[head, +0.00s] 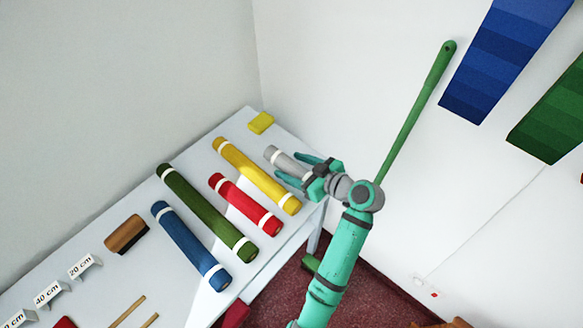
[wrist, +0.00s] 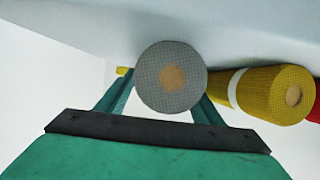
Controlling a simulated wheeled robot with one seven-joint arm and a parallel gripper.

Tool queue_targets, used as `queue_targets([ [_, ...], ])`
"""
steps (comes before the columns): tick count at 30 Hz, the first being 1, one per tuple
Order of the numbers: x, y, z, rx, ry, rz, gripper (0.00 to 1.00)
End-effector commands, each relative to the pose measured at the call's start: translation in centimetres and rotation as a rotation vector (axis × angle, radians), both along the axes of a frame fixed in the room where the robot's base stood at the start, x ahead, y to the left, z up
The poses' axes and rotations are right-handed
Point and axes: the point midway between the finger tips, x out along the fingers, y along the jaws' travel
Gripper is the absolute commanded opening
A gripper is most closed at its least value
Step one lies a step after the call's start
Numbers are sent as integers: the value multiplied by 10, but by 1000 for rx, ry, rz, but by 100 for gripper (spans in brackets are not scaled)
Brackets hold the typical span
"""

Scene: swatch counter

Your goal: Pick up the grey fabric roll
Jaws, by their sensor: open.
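The grey fabric roll (head: 284,159) lies at the right end of the row of rolls on the counter, with a white band near its far end. My gripper (head: 297,169) is at its near part, with one finger on each side. In the wrist view the round end of the grey roll (wrist: 171,78) faces the camera and stands between the two green fingers of my gripper (wrist: 165,95). The jaws are open around the roll. The roll hides the fingertips in the wrist view, and I cannot tell whether either finger touches it.
A yellow roll (head: 257,175) lies close on the left and also shows in the wrist view (wrist: 270,94). Red (head: 245,204), green (head: 207,213) and blue (head: 190,245) rolls lie farther left. A yellow block (head: 261,122) sits behind. A long green handle (head: 418,110) leans against the wall.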

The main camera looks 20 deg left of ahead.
Motion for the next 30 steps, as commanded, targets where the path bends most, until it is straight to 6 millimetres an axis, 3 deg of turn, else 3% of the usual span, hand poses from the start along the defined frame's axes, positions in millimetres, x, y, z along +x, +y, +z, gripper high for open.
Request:
queue_targets([
  [6, -1, 4, 0, 0, -1, 6, 58],
  [12, -1, 5, 0, 0, 0, 7, 12],
  [23, 0, 3, 3, 1, -2, 5, 11],
  [30, 0, 2, 28, 0, -6, 4, 11],
])
